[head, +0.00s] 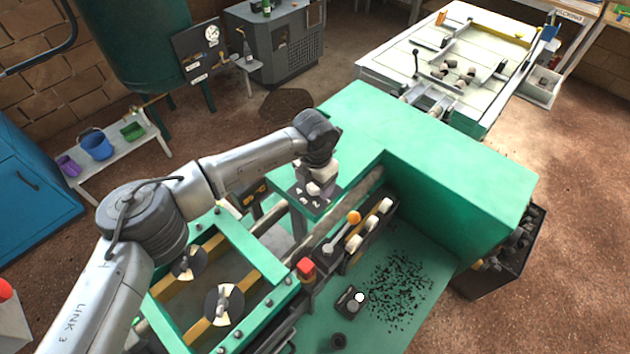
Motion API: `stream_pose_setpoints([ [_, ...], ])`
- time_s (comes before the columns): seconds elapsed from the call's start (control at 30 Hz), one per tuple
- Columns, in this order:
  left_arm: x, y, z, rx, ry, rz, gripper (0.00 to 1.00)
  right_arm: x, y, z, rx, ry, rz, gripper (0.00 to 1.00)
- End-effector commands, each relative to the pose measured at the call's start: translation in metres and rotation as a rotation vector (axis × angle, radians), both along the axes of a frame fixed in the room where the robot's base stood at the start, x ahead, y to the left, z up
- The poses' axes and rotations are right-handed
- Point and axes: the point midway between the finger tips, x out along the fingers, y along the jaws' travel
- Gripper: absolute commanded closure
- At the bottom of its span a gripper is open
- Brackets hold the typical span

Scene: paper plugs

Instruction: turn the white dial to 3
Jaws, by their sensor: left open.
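My left arm reaches in from the left. Its gripper (319,184) points down over a small dark plate (298,196) with white numerals, set on the green machine. The gripper is open, with its fingers at the plate. The white dial on this plate is mostly hidden by the gripper; I cannot tell its pale surface from the fingers, nor which number it points to. I also cannot tell whether the fingers touch it. My right gripper is out of view.
Beside the plate, the green machine (440,150) has a black panel with an orange-knobbed lever (353,217) and white rounded parts (370,224). A red button (305,267) and a small black switch box (346,301) sit nearer. Black scraps (402,284) lie on the green surface.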

Motion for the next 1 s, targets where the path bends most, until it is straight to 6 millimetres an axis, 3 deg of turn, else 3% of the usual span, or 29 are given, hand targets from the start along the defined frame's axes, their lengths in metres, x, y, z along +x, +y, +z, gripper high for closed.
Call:
stream_pose_setpoints([
  [0.4, -0.0001, 0.0000, -0.0048, 0.000, 0.000, 0.000, 0.33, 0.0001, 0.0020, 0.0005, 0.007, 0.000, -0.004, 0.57],
  [0.9, -0.0001, 0.0000, -0.0044, 0.000, 0.000, 0.000, 0.81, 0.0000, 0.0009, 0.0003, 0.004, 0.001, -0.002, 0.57],
  [1.0, -0.0001, 0.0000, -0.0046, 0.000, 0.000, -0.003, 0.81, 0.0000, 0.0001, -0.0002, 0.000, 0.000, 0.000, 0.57],
])
